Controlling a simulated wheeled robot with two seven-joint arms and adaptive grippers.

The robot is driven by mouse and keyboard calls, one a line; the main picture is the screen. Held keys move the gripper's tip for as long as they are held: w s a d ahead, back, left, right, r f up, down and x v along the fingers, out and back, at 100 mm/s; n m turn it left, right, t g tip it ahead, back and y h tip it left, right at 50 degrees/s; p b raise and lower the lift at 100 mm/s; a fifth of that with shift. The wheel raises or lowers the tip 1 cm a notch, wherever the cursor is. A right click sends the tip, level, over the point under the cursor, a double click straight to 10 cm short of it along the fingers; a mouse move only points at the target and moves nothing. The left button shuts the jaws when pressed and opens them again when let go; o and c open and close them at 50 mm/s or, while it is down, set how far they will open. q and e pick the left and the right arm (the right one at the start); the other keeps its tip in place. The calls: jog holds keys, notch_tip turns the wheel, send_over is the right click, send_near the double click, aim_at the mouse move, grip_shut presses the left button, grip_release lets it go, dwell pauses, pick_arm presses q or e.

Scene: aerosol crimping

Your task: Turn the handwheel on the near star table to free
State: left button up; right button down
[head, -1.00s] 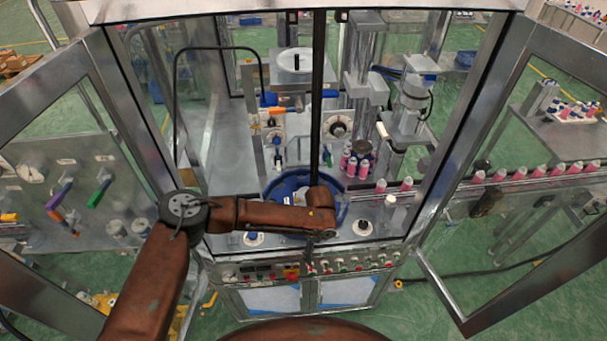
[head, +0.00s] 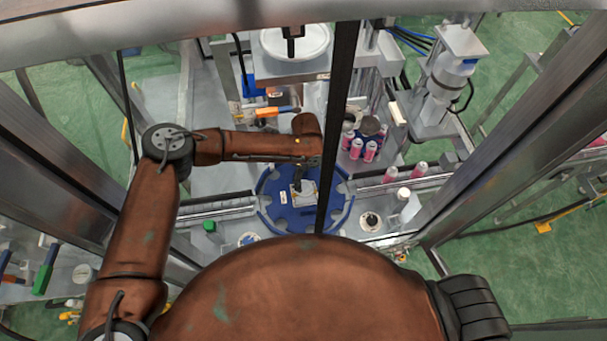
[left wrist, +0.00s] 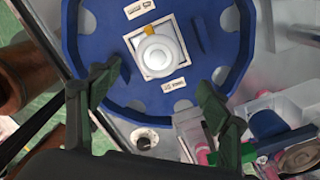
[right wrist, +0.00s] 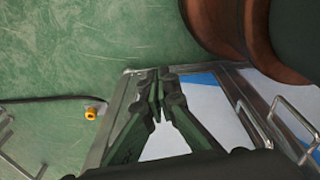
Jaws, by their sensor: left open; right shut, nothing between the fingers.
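The near star table (head: 271,213) is a blue notched disc inside the machine, and it also fills much of the left wrist view (left wrist: 95,40). At its middle, a white round handwheel (left wrist: 157,56) with a yellow mark on its upper edge sits on a square plate (left wrist: 133,38). Small labels lie on two opposite sides of it; I cannot read them. My left gripper (left wrist: 155,84) is open and empty above the table, its fingers apart on either side below the handwheel in the picture, not touching it. My right gripper (right wrist: 158,82) is shut and empty, outside over the cabinet front.
Pink bottles (head: 362,150) stand right of the star table, with more on the conveyor (head: 375,190). A dark vertical bar (head: 338,110) crosses close by my left arm. Door frames (head: 520,130) stand at both sides. An orange-handled part (head: 266,112) lies behind my forearm.

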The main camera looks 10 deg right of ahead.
aim_at(305, 188)
pick_arm(q)
jog(key=shift+f, duration=0.1)
jog(key=shift+s+f+b, duration=0.15)
jog(key=shift+s+b, duration=0.05)
jog(key=shift+b, duration=0.1)
notch_tip(305, 188, down, 3)
jog(key=shift+a+r+b, duration=0.1)
jog(key=shift+b, duration=1.1)
notch_tip(305, 188, down, 3)
jog(key=b, duration=0.2)
jog(key=shift+f+b, duration=0.2)
jog(key=shift+b, duration=0.2)
jog(key=shift+f+b, duration=0.35)
jog(key=shift+f, duration=0.1)
pick_arm(e)
notch_tip(305, 188, down, 6)
jog(key=shift+f, duration=0.25)
